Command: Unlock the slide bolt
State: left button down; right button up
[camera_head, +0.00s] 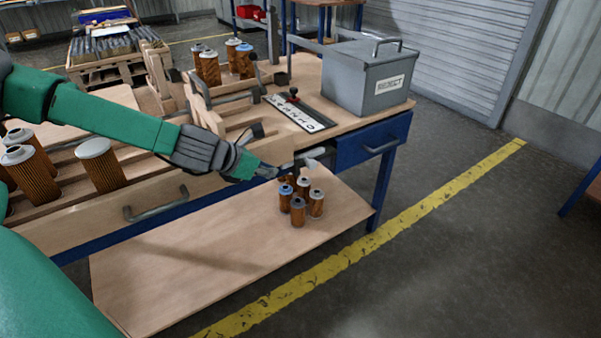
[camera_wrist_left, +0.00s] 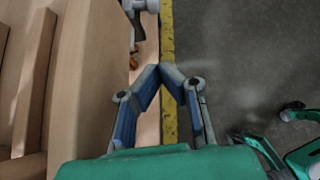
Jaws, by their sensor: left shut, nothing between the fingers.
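The slide bolt seems to be the pale grey metal piece (camera_head: 309,157) on the front edge of the bench, left of the blue drawer; its bar position cannot be made out. A grey metal part with a rounded end, likely the same bolt (camera_wrist_left: 139,8), shows at the top of the left wrist view. My left gripper (camera_head: 274,171) is just left of the metal piece in the head view, by the bench front. In the left wrist view my left gripper (camera_wrist_left: 172,70) has its fingertips together and empty, apart from the metal part. My right gripper is not identifiable.
Several filter cartridges (camera_head: 298,212) stand on the lower shelf (camera_head: 190,270) below my left gripper. A grey reject box (camera_head: 365,88) sits at the bench's right end. A drawer handle (camera_head: 156,207) sticks out at left. Open floor (camera_head: 440,250) lies to the right.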

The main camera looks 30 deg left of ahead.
aim_at(314, 161)
pick_arm(q)
jog(key=w+d+f+b, duration=0.2)
jog(key=w+f+b, duration=0.2)
jog(key=w, duration=0.5)
jog(key=shift+w+d+f, duration=0.2)
jog(key=shift+d, duration=0.15)
jog(key=shift+w, duration=0.1)
jog(key=w, duration=0.1)
jog(key=w+d, duration=0.1)
jog(key=w, duration=0.2)
jog(key=shift+w+d+f, duration=0.1)
jog(key=shift+d, duration=0.25)
jog(key=shift+r, duration=0.2)
